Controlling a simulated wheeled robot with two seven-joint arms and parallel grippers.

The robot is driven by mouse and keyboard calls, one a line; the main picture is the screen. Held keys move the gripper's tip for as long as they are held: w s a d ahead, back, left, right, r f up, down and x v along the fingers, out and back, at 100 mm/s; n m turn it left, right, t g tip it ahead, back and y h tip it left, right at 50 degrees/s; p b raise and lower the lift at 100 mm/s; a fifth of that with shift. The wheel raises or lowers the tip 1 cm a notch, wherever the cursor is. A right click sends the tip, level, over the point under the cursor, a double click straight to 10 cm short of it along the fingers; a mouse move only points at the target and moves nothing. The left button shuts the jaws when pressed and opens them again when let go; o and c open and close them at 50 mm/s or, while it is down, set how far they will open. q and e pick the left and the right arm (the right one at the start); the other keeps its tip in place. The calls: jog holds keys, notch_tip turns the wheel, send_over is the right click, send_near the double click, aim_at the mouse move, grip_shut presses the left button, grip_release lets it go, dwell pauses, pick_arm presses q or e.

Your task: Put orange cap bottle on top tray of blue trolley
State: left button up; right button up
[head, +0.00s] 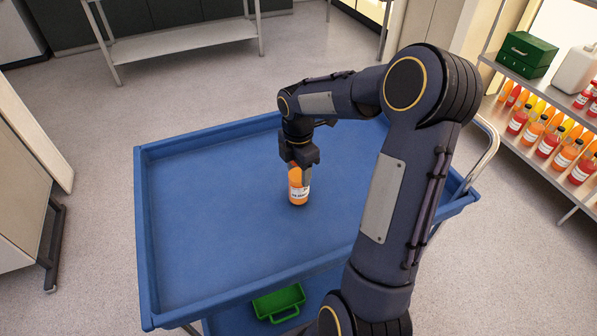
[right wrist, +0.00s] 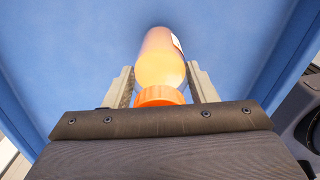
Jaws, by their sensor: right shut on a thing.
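The orange cap bottle (head: 299,190) holds orange juice and has a white label. It is upright over the top tray (head: 210,240) of the blue trolley, near the tray's middle; its base appears at the tray surface, but I cannot tell if it touches. My right gripper (head: 300,170) is above it, shut on its upper part and hiding the cap in the head view. In the right wrist view the bottle (right wrist: 160,60) and its orange cap (right wrist: 160,96) lie between the two fingers (right wrist: 160,85). My left gripper is not in view.
A green tray (head: 279,302) lies on the trolley's lower shelf. A rack at the right holds several juice bottles (head: 547,144), a green box (head: 527,50) and a white container (head: 575,70). The top tray is otherwise empty, with raised rims.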

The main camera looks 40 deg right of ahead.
jog(key=shift+f, duration=0.6)
jog(key=o, duration=1.1)
jog(key=shift+f, duration=0.15)
jog(key=shift+o, duration=0.2)
